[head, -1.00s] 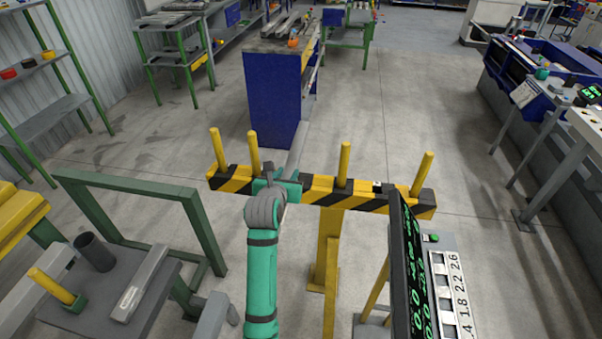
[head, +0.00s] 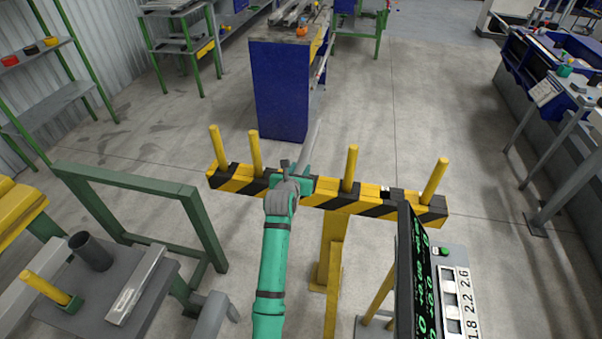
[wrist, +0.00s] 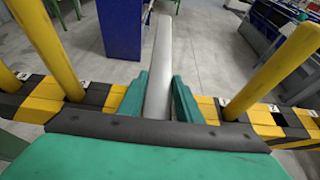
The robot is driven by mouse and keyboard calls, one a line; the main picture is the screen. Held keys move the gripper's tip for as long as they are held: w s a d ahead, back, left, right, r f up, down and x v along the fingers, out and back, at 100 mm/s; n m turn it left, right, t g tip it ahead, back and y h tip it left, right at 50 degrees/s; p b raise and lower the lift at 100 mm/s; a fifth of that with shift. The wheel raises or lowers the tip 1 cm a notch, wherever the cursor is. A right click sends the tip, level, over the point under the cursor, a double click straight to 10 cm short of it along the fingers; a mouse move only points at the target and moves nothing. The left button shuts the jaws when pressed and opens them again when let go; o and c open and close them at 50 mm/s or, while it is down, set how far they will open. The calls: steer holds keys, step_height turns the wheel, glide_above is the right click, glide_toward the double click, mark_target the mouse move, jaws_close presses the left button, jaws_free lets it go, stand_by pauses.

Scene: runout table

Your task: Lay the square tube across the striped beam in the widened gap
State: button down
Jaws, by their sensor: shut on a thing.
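The grey square tube (head: 312,143) is held in my gripper (head: 291,182) and points away from me past the striped beam. In the wrist view the tube (wrist: 160,60) runs between the two green fingers (wrist: 158,100). The yellow-and-black striped beam (head: 328,196) crosses in front of me, with upright yellow posts. The wide gap lies between the second post (head: 255,152) and third post (head: 349,168); the gripper and tube are over this gap, nearer the second post. I cannot tell whether the tube touches the beam; the gripper hides its near end.
A dark display screen (head: 411,270) stands at the near right. A green frame (head: 140,182) and a grey table (head: 85,318) with a dark cup (head: 92,251) and a grey bar (head: 137,286) stand at left. A blue cabinet (head: 281,95) stands beyond the beam on open floor.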

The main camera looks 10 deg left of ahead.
mark_target(301, 173)
steer(key=shift+w+f, duration=0.2)
steer(key=shift+w, duration=0.1)
steer(key=f, duration=0.3)
steer(key=shift+w, duration=0.35)
steer(key=shift+s+f, duration=0.15)
steer(key=shift+f, duration=0.15)
steer(key=c, duration=1.3)
jaws_free()
steer(key=shift+f, duration=0.2)
